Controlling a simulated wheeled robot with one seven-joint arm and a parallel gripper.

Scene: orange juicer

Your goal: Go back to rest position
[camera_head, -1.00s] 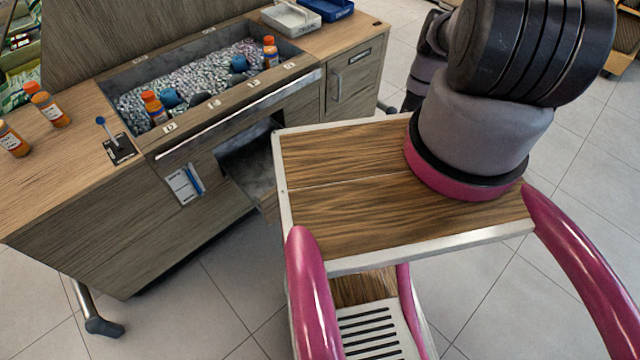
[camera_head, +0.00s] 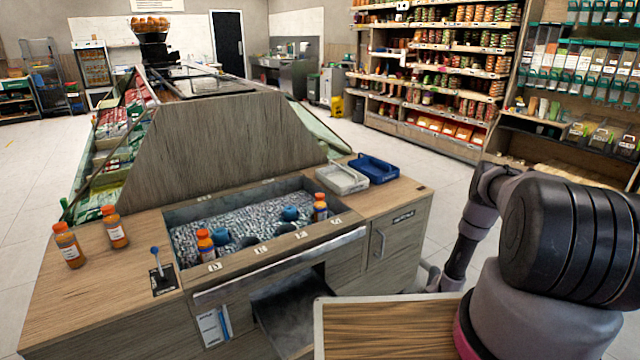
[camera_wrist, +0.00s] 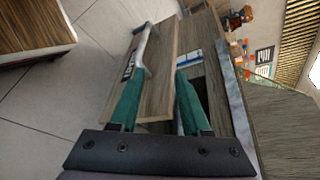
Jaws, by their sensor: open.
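My gripper (camera_wrist: 158,82) shows in the wrist view with two teal fingers spread apart. It is open and I see nothing held between them. The wooden counter's front with a metal handle (camera_wrist: 143,55) shows beyond the fingers. In the head view my arm is folded at the right, beside the counter (camera_head: 110,290), and my gripper is not visible there. Two orange juice bottles (camera_head: 68,245) (camera_head: 114,228) stand on the left of the counter. Two more bottles (camera_head: 206,246) (camera_head: 320,208) stand in the bin of ice (camera_head: 245,222).
A grey tray (camera_head: 342,180) and a blue tray (camera_head: 374,170) sit at the counter's back right. A small lever (camera_head: 157,265) stands left of the bin. A juicer with oranges (camera_head: 151,30) is far behind. Stocked shelves (camera_head: 440,70) line the back right. Floor (camera_head: 410,145) between is clear.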

